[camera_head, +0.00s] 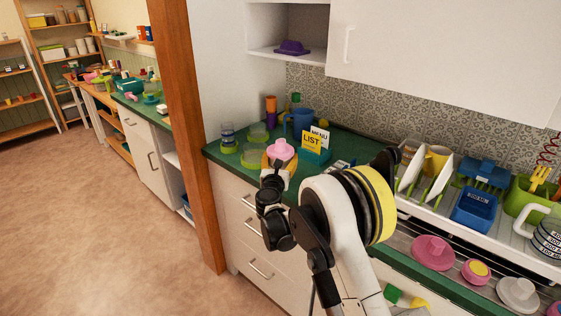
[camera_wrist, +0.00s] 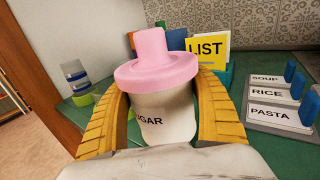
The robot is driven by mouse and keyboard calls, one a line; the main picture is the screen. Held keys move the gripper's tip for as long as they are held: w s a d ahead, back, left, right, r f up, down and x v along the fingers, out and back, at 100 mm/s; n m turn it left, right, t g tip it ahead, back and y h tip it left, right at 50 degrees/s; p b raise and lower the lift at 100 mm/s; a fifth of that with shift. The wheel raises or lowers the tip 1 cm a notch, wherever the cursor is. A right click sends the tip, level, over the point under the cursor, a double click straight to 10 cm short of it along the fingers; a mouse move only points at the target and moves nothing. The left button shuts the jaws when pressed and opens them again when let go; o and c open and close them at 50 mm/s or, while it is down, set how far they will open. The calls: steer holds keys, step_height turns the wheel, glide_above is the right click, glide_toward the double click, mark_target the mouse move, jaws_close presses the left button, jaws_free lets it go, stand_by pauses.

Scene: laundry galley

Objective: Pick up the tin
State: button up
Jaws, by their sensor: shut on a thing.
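The tin is a cream canister (camera_wrist: 165,118) with dark lettering that reads "GAR" where it shows, and a pink knobbed lid (camera_wrist: 157,66). In the wrist view it stands upright between the two yellow fingers of my gripper (camera_wrist: 163,112), which is shut on its body. In the head view the pink lid (camera_head: 281,150) shows at the left part of the green counter. My arm hides most of the tin's body there. I cannot tell whether its base touches the counter.
A menu and list holder (camera_head: 316,142) stands close behind the tin. Stacked glasses (camera_head: 228,135) and a blue mug (camera_head: 300,121) are nearby. Labelled soup, rice and pasta plates (camera_wrist: 280,98) lie to the right. A dish rack (camera_head: 440,190) stands further right.

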step_height(320, 180, up, 2)
steer(key=shift+r+p, duration=0.1)
steer(key=shift+p, duration=0.3)
steer(key=s+d+r+p, duration=0.3)
steer(key=s+d+r, duration=0.2)
steer(key=d, duration=0.5)
steer(key=shift+s+d+r+p, duration=0.15)
steer(key=shift+s+r+p, duration=0.15)
steer(key=shift+r, duration=0.55)
steer(key=shift+w, duration=0.1)
